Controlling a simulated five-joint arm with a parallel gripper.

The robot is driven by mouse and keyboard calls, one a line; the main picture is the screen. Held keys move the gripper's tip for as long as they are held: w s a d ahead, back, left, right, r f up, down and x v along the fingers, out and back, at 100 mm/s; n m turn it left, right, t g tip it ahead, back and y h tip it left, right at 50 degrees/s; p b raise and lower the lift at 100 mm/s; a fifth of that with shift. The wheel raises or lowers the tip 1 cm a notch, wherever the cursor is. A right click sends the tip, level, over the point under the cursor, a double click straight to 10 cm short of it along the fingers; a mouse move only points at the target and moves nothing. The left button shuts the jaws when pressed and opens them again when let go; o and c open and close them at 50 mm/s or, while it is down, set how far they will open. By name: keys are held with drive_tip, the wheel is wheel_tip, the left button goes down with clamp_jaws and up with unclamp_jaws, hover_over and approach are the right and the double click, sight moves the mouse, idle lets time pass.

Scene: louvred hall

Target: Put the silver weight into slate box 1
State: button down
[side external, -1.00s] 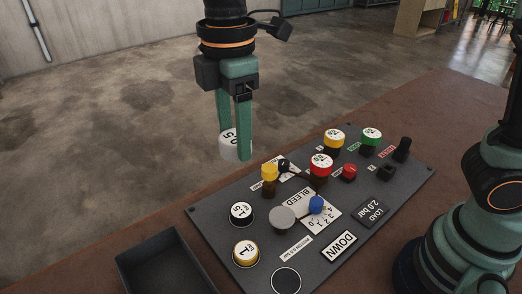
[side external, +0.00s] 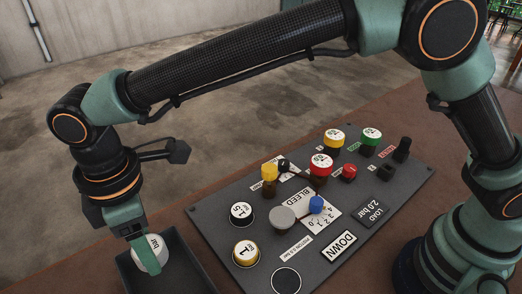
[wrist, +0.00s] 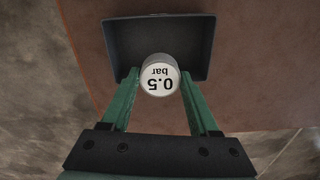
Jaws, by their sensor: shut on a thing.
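The silver weight (side external: 148,255) is a short cylinder with a white top; the wrist view shows "0.5 bar" printed on the weight (wrist: 160,76). My gripper (side external: 140,250) is shut on it, with one green finger on each side of the weight in the wrist view (wrist: 160,84). The slate box (side external: 186,262) is an open dark tray at the lower left of the side view, and the weight appears over its opening. In the wrist view the box (wrist: 206,40) lies beyond the weight. I cannot tell the weight's height above the box floor.
A dark panel (side external: 215,214) right of the box carries several weights, knobs and labels, including a grey disc (side external: 282,218) and a yellow-rimmed weight (side external: 246,254).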

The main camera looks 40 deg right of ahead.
wheel_tip(320, 180, down, 14)
drive_tip(key=shift+r, duration=0.1)
idle(0.4)
drive_tip(key=shift+c, duration=0.7)
unclamp_jaws()
drive_tip(key=shift+f, duration=0.2)
drive_tip(key=shift+r, duration=0.1)
